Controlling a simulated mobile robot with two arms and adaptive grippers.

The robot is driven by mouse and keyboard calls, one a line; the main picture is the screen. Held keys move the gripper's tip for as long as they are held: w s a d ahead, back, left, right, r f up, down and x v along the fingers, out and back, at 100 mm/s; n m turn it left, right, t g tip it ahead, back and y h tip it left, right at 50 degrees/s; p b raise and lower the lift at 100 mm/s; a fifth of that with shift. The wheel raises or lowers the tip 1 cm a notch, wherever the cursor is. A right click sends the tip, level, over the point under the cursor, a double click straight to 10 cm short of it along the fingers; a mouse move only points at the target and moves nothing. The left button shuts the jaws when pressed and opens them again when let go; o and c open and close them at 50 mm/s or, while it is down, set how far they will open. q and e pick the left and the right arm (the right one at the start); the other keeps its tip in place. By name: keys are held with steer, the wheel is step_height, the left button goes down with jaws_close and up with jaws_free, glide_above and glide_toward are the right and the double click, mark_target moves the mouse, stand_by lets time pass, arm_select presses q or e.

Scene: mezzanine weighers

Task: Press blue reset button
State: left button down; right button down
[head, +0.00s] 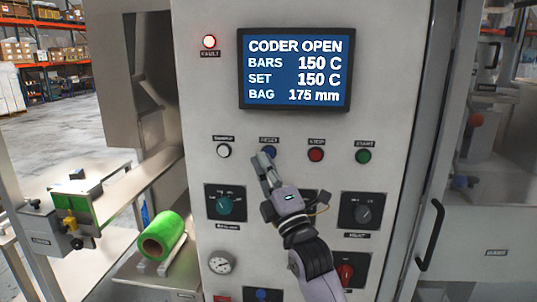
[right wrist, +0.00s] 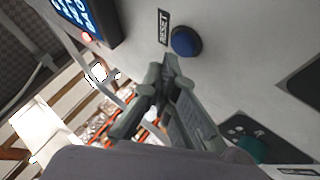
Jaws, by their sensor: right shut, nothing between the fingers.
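The blue reset button (head: 269,152) is on the grey machine panel (head: 300,125), under a small label, between a white and a red button. In the right wrist view the blue button (right wrist: 186,41) sits beside its RESET label (right wrist: 163,27). My right gripper (head: 262,160) is shut and empty, its fingertips just below the button. In the right wrist view the right gripper's tips (right wrist: 168,62) are close to the button's lower edge; I cannot tell whether they touch it. My left gripper is not in view.
The screen (head: 295,69) reads CODER OPEN, and the red fault lamp (head: 209,42) is lit. White (head: 223,151), red (head: 316,154) and green (head: 363,156) buttons share the row. A teal knob (head: 224,204) and black knob (head: 364,213) are below. A black handle (head: 431,235) sticks out at right.

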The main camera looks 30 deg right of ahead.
steer(key=shift+w+d, duration=0.2)
steer(key=shift+w, duration=0.1)
steer(key=shift+w+d, duration=0.25)
steer(key=shift+w, duration=0.1)
stand_by(0.7)
stand_by(0.3)
steer(key=shift+s+a, duration=0.45)
steer(key=shift+s, duration=0.3)
steer(key=s+a, duration=0.1)
steer(key=s, duration=0.1)
steer(key=s+a+p, duration=0.1)
steer(key=s, duration=0.1)
steer(key=shift+a, duration=0.4)
steer(key=shift+f, duration=0.1)
stand_by(0.4)
